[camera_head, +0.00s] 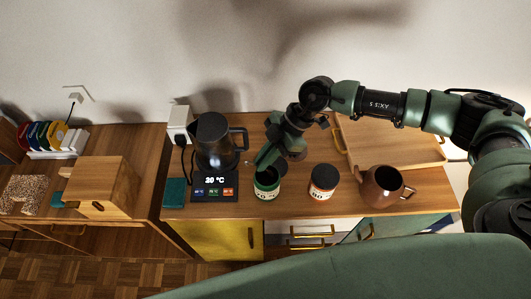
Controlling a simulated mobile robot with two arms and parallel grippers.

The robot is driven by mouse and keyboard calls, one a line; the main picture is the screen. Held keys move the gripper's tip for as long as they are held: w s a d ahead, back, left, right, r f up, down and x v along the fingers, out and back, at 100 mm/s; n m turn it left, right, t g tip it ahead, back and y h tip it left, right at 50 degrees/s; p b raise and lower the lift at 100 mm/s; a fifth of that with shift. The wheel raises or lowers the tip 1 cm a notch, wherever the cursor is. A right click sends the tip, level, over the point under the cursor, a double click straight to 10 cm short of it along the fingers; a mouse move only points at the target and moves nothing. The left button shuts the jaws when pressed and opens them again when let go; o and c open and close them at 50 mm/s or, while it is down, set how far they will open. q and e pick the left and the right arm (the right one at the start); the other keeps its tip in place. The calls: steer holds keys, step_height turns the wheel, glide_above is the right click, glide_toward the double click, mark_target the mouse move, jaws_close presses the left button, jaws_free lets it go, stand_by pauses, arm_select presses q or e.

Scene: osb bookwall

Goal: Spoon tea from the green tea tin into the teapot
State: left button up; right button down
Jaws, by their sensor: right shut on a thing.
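The green tea tin (266,187) stands on the wooden counter with its top open and dark inside. A brown teapot (383,187) stands at the right end of the counter, its handle to the right. My right gripper (268,157) reaches in from the right and points down just above the green tin's mouth. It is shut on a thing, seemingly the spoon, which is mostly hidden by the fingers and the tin. I cannot see tea on it. My left gripper is not in view.
An orange-labelled tin (321,185) with a dark lid stands between the green tin and the teapot. A black kettle (216,145) on its display base (214,190) is close at left. A wooden tray (385,143) lies behind the teapot. A wooden box (98,187) stands farther left.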

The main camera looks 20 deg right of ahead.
mark_target(251, 161)
steer(key=shift+a+r+p, duration=0.2)
steer(key=shift+a+p, duration=0.05)
steer(key=shift+p, duration=0.3)
steer(key=shift+a+f+h, duration=0.15)
steer(key=shift+a+h, duration=0.45)
steer(key=shift+h, duration=0.3)
steer(key=shift+s+a+f+t+h, duration=0.1)
steer(key=shift+a+f+t+h, duration=0.1)
steer(key=shift+a+h, duration=0.35)
steer(key=shift+s+a+f+t+h, duration=0.1)
steer(key=shift+a+f+h, duration=0.05)
steer(key=shift+a+h, duration=0.35)
steer(key=shift+w+d+r, duration=0.1)
steer(key=shift+r, duration=0.1)
steer(key=shift+h, duration=0.65)
steer(key=shift+a+r, duration=0.25)
steer(key=shift+r, duration=1.1)
steer(key=shift+a+r, duration=0.2)
steer(key=shift+r, duration=1.15)
